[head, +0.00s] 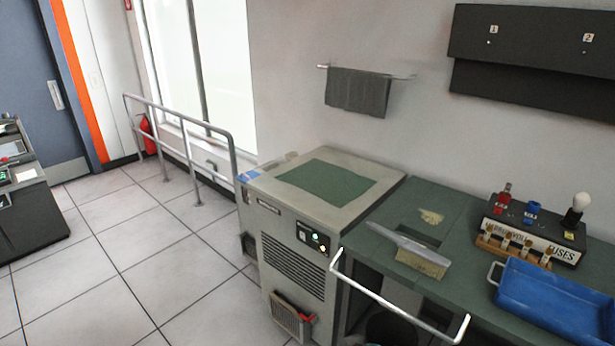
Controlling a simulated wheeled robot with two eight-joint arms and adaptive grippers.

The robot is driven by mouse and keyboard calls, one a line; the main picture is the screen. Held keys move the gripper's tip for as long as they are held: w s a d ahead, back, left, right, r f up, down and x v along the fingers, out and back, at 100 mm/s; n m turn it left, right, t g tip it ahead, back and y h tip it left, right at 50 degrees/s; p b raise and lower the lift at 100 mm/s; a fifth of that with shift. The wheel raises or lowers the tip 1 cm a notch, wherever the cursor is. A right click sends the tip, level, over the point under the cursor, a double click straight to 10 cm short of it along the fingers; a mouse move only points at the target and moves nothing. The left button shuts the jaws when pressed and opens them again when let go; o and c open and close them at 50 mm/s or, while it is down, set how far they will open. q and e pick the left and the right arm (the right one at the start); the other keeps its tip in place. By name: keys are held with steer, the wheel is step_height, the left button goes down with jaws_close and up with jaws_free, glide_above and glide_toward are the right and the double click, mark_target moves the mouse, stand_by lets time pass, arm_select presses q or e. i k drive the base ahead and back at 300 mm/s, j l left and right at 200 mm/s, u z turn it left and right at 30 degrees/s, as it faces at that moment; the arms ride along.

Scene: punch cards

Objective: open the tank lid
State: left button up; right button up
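A beige cabinet-like machine (250,216) stands in the middle of the head view, against the wall. Its flat top (372,183) lies level and looks closed, with a green panel (325,181) on it. I cannot tell whether this machine is the tank or whether its top is the lid. Its front has a vent grille (292,265) and a small black panel with lit buttons (312,238). Neither of my grippers is in view.
A green bench (450,205) adjoins at right, holding a brush-like tool (422,258), a fuse box (530,232) and a blue tray (555,300). A white rail (395,310) juts from its front. A metal railing (180,115) stands at left. The tiled floor (150,250) is clear.

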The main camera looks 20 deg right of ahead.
mark_target(245, 177)
steer(key=i+z, duration=0.15)
steer(key=z, duration=0.65)
steer(key=i+j+z, duration=0.4)
steer(key=j, duration=0.25)
steer(key=i+j+z, duration=0.2)
steer(key=j, duration=0.15)
steer(key=j+z, duration=0.2)
steer(key=j, duration=0.15)
steer(key=i+j, duration=0.15)
steer(key=j, duration=0.3)
steer(key=i+j, duration=0.1)
steer(key=j, duration=0.3)
steer(key=i+j+z, duration=0.1)
steer(key=j, duration=0.35)
steer(key=i+j, duration=0.15)
steer(key=j, duration=0.25)
steer(key=i+j, duration=0.1)
steer(key=j, duration=0.35)
